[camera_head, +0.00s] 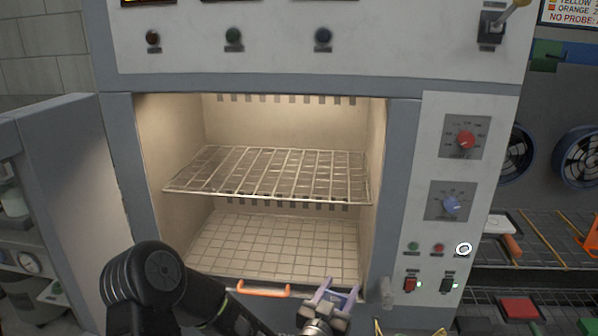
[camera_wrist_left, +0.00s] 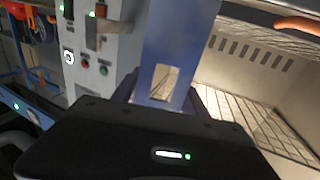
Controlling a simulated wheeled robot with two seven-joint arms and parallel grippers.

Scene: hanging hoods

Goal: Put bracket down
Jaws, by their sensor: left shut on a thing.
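My left arm comes in from the lower left of the head view. Its gripper (camera_head: 326,308) is at the bottom middle, in front of the open oven chamber. It is shut on a blue-violet bracket (camera_head: 345,298), which is small and partly cut off by the gripper here. In the left wrist view the bracket (camera_wrist_left: 180,42) is a flat blue plate with a light rectangular opening, standing up from between the fingers. The bracket is held clear of the oven rack. My right gripper does not show.
The open oven has a wire rack (camera_head: 270,175) and a gridded floor (camera_head: 275,250). An orange handle (camera_head: 263,291) lies at its front edge, left of the gripper. The open door (camera_head: 75,190) is at left. A control panel (camera_head: 465,200) and a shelf (camera_head: 545,250) are at right.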

